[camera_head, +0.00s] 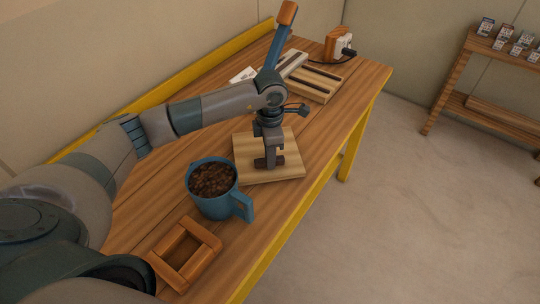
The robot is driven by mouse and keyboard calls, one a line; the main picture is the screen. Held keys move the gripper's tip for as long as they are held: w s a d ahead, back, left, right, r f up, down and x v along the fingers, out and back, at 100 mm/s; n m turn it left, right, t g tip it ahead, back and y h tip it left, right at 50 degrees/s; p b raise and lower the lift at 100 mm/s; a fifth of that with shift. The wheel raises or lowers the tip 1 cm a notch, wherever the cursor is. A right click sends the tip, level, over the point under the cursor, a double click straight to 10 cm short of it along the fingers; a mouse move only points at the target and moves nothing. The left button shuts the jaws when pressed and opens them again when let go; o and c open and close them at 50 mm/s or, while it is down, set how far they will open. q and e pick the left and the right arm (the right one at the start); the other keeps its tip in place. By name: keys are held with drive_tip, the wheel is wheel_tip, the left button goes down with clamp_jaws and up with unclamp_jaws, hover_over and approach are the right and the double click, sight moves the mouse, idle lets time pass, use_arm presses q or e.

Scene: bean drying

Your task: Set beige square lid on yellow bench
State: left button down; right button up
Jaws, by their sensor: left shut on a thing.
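The beige square lid (290,155) is a flat, light wooden square at the middle of the yellow bench (330,157). The bench has a brown plank top and yellow edges and legs. My left gripper (268,163) points down over the middle of the lid and is shut on it. The fingers hide the part they grip. The lid lies level or nearly so, low over the bench top; I cannot tell whether it touches the planks. My right gripper is not in view.
A blue mug (213,203) full of dark beans stands just left of the lid. A wooden frame (207,234) lies in front. Slotted wooden blocks (316,88), an orange and white device (340,46) and a blue orange-ended bar (274,56) are behind. A shelf (463,62) stands right.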

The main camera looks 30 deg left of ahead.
use_arm(q)
drive_tip(key=shift+f, duration=0.5)
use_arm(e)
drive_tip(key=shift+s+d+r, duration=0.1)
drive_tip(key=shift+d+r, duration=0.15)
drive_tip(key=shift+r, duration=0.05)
use_arm(q)
drive_tip(key=shift+f, duration=0.2)
drive_tip(key=c, duration=1.7)
unclamp_jaws()
drive_tip(key=shift+o, duration=0.2)
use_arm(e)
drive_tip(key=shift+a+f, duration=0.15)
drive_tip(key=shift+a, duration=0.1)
use_arm(q)
drive_tip(key=shift+r, duration=0.1)
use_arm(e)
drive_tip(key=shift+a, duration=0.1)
